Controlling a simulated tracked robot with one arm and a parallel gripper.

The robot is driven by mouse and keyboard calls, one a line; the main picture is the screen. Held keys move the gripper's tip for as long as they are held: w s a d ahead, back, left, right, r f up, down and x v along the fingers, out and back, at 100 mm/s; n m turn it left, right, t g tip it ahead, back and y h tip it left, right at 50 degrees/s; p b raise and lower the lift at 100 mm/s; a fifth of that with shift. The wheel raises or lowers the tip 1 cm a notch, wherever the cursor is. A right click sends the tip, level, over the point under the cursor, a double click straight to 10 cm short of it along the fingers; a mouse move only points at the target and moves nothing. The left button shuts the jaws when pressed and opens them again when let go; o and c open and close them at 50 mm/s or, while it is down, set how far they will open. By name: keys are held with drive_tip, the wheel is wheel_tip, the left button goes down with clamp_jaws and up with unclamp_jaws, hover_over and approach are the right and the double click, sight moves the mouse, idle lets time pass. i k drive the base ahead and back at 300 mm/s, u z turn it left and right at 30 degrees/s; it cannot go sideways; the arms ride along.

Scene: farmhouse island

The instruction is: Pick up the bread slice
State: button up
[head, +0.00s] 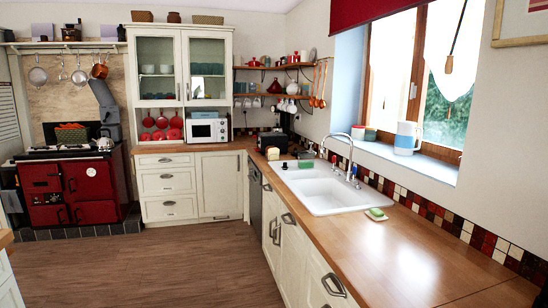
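I cannot make out a bread slice for certain. A small tan, bread-like item (273,153) stands on the wooden worktop left of the window, near the back corner. It is too small to tell whether it is bread. My gripper is not in view.
The wooden worktop (420,262) runs along the right, with a white sink (326,189), a tap (352,170) and a small green-topped item (376,214). A white microwave (207,130) stands at the back. A red range cooker (72,186) is at left. The wooden floor (150,270) is clear.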

sight(272, 151)
drive_tip(key=u, duration=0.15)
drive_tip(key=i, duration=0.8)
drive_tip(key=u, duration=0.35)
drive_tip(key=i, duration=1.25)
drive_tip(key=u, duration=0.35)
drive_tip(key=i, duration=2.6)
drive_tip(key=z, duration=0.3)
drive_tip(key=i, duration=1.25)
drive_tip(key=z, duration=0.65)
drive_tip(key=i, duration=1.3)
drive_tip(key=z, duration=1.05)
drive_tip(key=i, duration=1.1)
drive_tip(key=z, duration=0.4)
